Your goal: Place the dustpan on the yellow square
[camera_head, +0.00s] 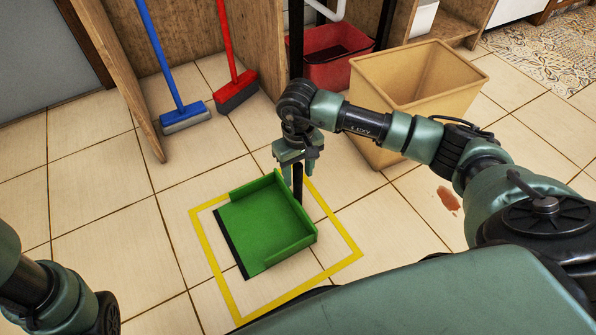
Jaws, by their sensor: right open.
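The green dustpan (262,222) sits on the floor within the yellow square outline (221,284). Its far wall covers part of the outline's far edge, so I cannot tell whether it touches the tape there. A black upright pole (297,45), apparently the dustpan's handle, rises behind my right arm and shows again below the gripper. My right gripper (298,172) points down just above the dustpan's far side, at the pole. It is open; the fingers are small and partly merge with the pole. My left arm shows at the lower left, its gripper out of view.
A tan bin (420,85) stands right of the dustpan, behind my right arm. A red bucket (330,57), a blue broom (184,112) and a red broom (236,88) stand by wooden shelving (128,75). A reddish stain (448,199) marks the tiles. Floor left of the square is clear.

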